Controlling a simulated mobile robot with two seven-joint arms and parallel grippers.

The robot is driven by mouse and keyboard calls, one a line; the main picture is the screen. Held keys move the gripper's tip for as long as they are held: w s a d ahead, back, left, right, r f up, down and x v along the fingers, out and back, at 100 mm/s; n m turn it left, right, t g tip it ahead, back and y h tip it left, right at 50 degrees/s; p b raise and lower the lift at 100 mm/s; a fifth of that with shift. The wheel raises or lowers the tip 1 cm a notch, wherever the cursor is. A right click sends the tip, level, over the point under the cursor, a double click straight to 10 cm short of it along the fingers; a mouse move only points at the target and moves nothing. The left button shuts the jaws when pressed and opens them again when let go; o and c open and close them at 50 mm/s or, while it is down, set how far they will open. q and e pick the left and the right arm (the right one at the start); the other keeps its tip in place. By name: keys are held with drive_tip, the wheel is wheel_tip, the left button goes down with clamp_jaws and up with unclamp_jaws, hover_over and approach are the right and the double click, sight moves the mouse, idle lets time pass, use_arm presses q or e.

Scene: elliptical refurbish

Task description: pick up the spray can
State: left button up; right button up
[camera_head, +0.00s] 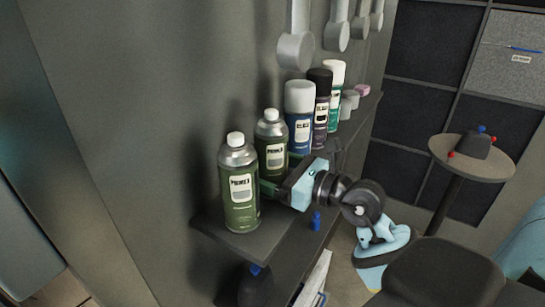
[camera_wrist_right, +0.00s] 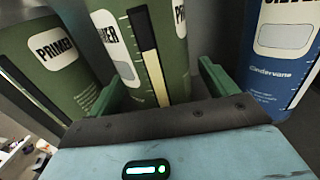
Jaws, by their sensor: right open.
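Several spray cans stand upright in a row on a wall shelf. A green primer can with a white cap (camera_head: 239,188) is nearest; a second green can (camera_head: 270,138) stands behind it, then a blue can with a white cap (camera_head: 299,112). My right gripper (camera_head: 279,174) is at the second green can, low on its body. In the wrist view the open fingers (camera_wrist_right: 165,85) lie on either side of this green can (camera_wrist_right: 160,40); I cannot tell if they touch it. The nearest green can (camera_wrist_right: 45,60) is left, the blue can (camera_wrist_right: 285,50) right. My left gripper is out of view.
A black-capped can (camera_head: 320,98) and a green-white can (camera_head: 336,90) stand further back. Grey scoop-like tools (camera_head: 297,45) hang above. A round table (camera_head: 472,158) stands right.

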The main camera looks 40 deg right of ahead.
sight(282, 127)
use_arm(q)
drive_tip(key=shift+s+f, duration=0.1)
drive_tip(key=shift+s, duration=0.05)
use_arm(e)
drive_tip(key=shift+c, duration=0.4)
